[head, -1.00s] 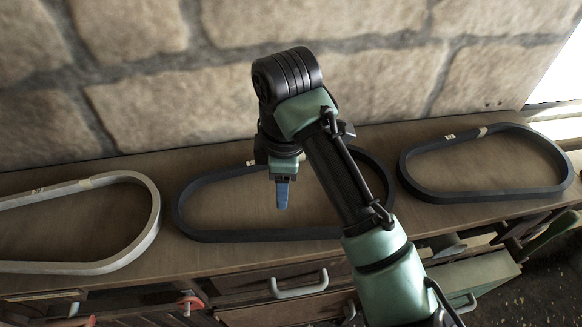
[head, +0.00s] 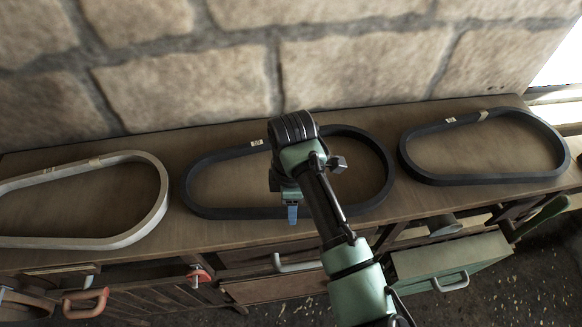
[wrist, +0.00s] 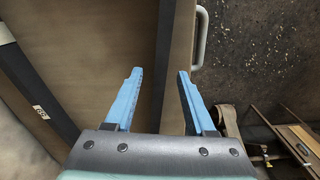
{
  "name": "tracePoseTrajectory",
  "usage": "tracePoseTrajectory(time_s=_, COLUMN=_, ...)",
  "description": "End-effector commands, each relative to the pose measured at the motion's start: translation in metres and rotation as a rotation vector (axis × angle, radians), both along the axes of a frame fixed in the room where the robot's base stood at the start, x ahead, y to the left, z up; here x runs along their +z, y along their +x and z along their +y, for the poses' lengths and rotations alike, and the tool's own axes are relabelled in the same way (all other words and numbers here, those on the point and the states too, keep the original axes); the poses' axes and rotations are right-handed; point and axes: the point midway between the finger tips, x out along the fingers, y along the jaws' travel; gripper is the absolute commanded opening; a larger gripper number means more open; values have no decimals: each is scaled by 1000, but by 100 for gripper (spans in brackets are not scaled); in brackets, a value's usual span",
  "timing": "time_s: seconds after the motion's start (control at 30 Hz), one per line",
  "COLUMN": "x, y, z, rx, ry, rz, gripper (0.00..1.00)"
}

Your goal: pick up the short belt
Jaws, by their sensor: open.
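Three oval belts lie on the bench top: a pale grey one (head: 150,222) at left, a dark one (head: 238,213) in the middle and a dark one (head: 490,180) at right. The right one looks shortest, but I cannot be sure of their lengths. My gripper (head: 292,214) points down, its blue fingers overlapping the near run of the middle belt in the head view. In the wrist view, my gripper (wrist: 158,75) is open with nothing held. A dark belt run with a white label (wrist: 40,112) lies left of the fingers, apart from them.
The stone wall (head: 180,80) rises behind the bench (head: 100,160). Below the front edge are drawers with handles (head: 295,264), and a green drawer (head: 450,262) sticks out at right. Bare bench top lies between the belts.

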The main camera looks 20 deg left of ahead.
Motion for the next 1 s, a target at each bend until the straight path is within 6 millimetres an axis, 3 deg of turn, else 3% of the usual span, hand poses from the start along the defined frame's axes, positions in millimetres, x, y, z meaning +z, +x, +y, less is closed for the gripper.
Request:
tracePoseTrajectory(time_s=0.13, x=-12, y=-1, z=0, rx=0, ry=-1, rz=2, gripper=55)
tracePoseTrajectory(time_s=0.37, x=-14, y=0, z=0, rx=0, ry=1, rz=0, gripper=53)
tracePoseTrajectory(time_s=0.67, x=-13, y=0, z=0, rx=0, ry=0, rz=0, gripper=0)
tracePoseTrajectory(time_s=1.0, x=-13, y=0, z=0, rx=0, ry=0, rz=-1, gripper=0)
